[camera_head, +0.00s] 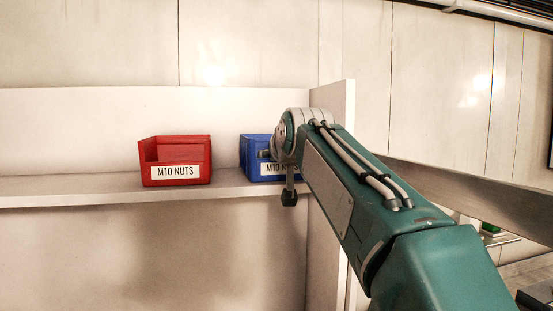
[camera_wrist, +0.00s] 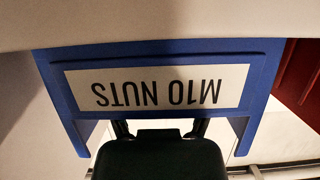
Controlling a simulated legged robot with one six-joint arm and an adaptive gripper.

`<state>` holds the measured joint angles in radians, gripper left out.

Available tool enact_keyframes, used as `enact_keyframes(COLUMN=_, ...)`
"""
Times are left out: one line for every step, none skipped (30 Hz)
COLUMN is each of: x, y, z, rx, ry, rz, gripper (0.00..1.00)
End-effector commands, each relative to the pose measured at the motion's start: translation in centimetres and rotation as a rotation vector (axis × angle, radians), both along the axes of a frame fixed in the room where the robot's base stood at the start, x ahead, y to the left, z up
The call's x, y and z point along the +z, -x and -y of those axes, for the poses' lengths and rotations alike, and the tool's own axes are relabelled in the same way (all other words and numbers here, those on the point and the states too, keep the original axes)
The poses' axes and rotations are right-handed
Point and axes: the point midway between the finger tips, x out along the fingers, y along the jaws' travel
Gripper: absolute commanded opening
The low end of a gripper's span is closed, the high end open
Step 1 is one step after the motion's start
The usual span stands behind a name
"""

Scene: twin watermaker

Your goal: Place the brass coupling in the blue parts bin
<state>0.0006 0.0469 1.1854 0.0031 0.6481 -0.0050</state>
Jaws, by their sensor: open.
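The blue parts bin (camera_head: 255,144) stands on the shelf, with its right part hidden behind my arm. Its front, labelled M10 NUTS, fills much of the wrist view (camera_wrist: 160,50), where it appears upside down. My gripper (camera_wrist: 160,128) is at the bottom of the wrist view, dark, with two fingers spread apart near the bin's rim. I cannot tell whether they touch the bin. I see nothing between the fingers, though the dark gripper body hides part of that area. The brass coupling is not visible in either view.
A red bin (camera_head: 175,152), also labelled M10 NUTS, stands left of the blue one, with a gap between them; its side shows in the wrist view (camera_wrist: 299,75). The shelf (camera_head: 90,190) is bare further left. An upright side panel (camera_head: 345,105) rises right of the blue bin.

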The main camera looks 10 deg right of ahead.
Motion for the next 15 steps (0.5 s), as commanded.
enact_keyframes(x=0.7, y=0.7, z=0.0, rx=0.000, ry=0.000, rz=0.007, gripper=0.76)
enact_keyframes(x=0.8, y=1.3, z=0.0, rx=0.000, ry=0.000, rz=0.008, gripper=0.76)
enact_keyframes(x=1.1, y=2.0, z=0.0, rx=0.000, ry=0.000, rz=0.010, gripper=0.76)
enact_keyframes(x=1.2, y=2.5, z=0.0, rx=0.000, ry=0.000, rz=0.009, gripper=0.76)
enact_keyframes(x=1.4, y=3.1, z=0.0, rx=0.000, ry=0.000, rz=0.010, gripper=0.76)
enact_keyframes(x=1.7, y=3.8, z=0.0, rx=0.000, ry=0.000, rz=0.011, gripper=0.76)
enact_keyframes(x=1.9, y=4.3, z=0.0, rx=0.000, ry=0.000, rz=0.011, gripper=0.76)
enact_keyframes(x=2.1, y=4.9, z=0.0, rx=0.000, ry=0.000, rz=0.012, gripper=0.76)
enact_keyframes(x=2.4, y=5.7, z=0.0, rx=0.000, ry=0.000, rz=0.014, gripper=0.76)
enact_keyframes(x=2.5, y=6.3, z=0.0, rx=0.000, ry=0.000, rz=0.013, gripper=0.76)
enact_keyframes(x=2.7, y=6.9, z=0.0, rx=0.000, ry=0.000, rz=0.013, gripper=0.76)
enact_keyframes(x=3.0, y=7.7, z=0.0, rx=0.000, ry=0.000, rz=0.014, gripper=0.76)
enact_keyframes(x=3.2, y=8.3, z=0.0, rx=0.000, ry=0.000, rz=0.014, gripper=0.76)
enact_keyframes(x=3.3, y=8.8, z=0.0, rx=0.000, ry=0.000, rz=0.015, gripper=0.76)
enact_keyframes(x=3.5, y=9.4, z=0.0, rx=0.000, ry=0.000, rz=0.014, gripper=0.76)
